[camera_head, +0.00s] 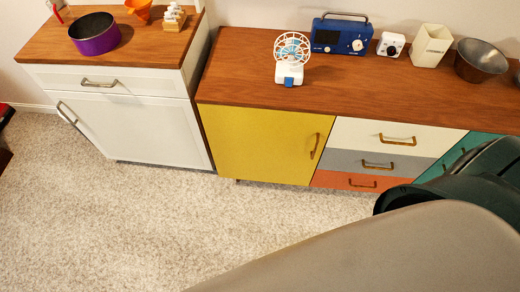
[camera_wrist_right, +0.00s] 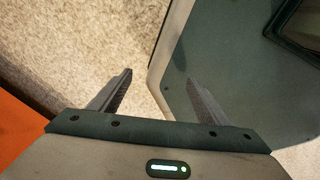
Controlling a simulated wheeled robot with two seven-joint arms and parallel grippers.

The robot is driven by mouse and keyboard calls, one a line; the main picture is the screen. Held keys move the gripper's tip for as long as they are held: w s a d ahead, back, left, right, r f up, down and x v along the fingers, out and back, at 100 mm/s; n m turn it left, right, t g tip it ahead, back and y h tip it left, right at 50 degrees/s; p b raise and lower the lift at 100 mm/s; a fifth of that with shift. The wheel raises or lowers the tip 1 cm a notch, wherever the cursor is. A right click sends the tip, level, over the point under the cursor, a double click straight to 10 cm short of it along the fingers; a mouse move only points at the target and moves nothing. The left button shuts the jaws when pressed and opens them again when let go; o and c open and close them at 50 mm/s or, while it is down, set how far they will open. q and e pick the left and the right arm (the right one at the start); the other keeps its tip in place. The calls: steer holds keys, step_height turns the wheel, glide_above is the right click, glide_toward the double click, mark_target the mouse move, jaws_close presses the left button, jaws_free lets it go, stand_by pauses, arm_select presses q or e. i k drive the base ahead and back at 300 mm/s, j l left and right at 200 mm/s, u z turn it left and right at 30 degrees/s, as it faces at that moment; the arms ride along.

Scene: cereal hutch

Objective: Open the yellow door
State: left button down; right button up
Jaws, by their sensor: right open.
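The yellow door (camera_head: 258,143) is on the left of the wooden-topped hutch and looks shut. Its brass handle (camera_head: 315,146) is near the door's right edge. My right arm fills the lower right of the head view, and its gripper cannot be made out there. In the right wrist view my right gripper (camera_wrist_right: 160,95) has its two fingers spread with nothing between them but carpet and a part of my own body behind. Neither the yellow door nor its handle shows in the right wrist view. My left gripper is not in view.
Right of the door are white, grey and orange drawers (camera_head: 378,161) and a teal front (camera_head: 455,158). A fan (camera_head: 291,57), blue radio (camera_head: 341,36) and metal bowl (camera_head: 480,61) stand on top. A white cabinet (camera_head: 130,125) is at left. Carpet (camera_head: 150,230) before the door is clear.

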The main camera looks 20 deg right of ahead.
mark_target(249, 144)
steer(key=k+l, duration=0.25)
steer(key=l, duration=0.15)
steer(key=z, duration=1.6)
